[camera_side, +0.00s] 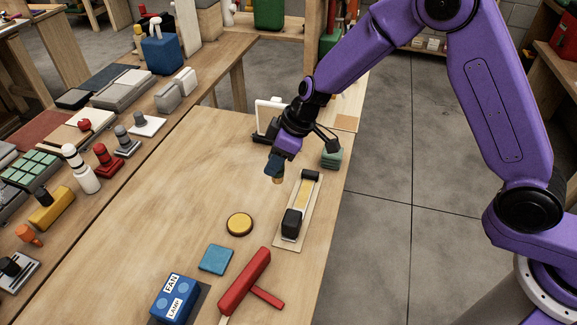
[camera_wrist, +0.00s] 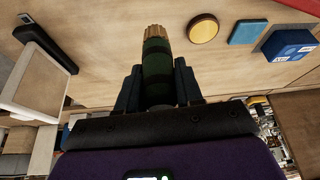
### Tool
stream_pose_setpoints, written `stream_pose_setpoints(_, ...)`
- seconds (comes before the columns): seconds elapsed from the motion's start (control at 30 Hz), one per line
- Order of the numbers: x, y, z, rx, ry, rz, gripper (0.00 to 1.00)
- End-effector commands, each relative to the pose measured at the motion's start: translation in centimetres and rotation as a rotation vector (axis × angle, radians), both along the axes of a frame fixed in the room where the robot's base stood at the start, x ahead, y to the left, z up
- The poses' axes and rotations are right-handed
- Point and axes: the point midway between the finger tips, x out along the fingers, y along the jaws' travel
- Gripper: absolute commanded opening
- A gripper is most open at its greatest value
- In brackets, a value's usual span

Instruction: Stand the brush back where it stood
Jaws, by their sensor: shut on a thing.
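My gripper (camera_side: 276,167) is shut on the brush, held above the right part of the wooden table. In the wrist view, the brush (camera_wrist: 156,62) is dark green with darker bands and a tan, ridged end. It sits between the two dark fingers of my gripper (camera_wrist: 158,84), with the tan end pointing away from the palm. In the side view, the tan end (camera_side: 277,180) points down, clear of the tabletop. The fingers hide the upper part of the brush. I cannot tell from these frames which spot it stood on.
A yellow disc (camera_side: 239,224), a blue square (camera_side: 216,260), a blue FAN/LAMP box (camera_side: 174,298) and a red-handled tool (camera_side: 246,282) lie toward the front. A white panel (camera_side: 268,113) stands behind. The table's left-middle is clear.

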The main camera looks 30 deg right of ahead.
Motion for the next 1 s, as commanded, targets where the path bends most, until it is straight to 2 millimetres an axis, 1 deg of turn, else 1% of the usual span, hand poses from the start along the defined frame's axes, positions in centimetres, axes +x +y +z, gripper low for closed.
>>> stream_pose_setpoints(0.03, 1.1, 0.6, -0.2, 0.003, -0.002, 0.024, 0.05)
stream_pose_setpoints(0.2, 3.9, 2.4, -0.7, 0.001, -0.003, 0.108, 0.05)
stream_pose_setpoints(0.4, 6.2, 3.7, -1.3, -0.012, -0.004, 0.182, 0.05)
stream_pose_setpoints(0.6, 7.3, 4.3, -1.6, -0.025, -0.003, 0.22, 0.05)
stream_pose_setpoints(1.0, 7.5, 4.3, -1.6, -0.028, -0.004, 0.225, 0.05)
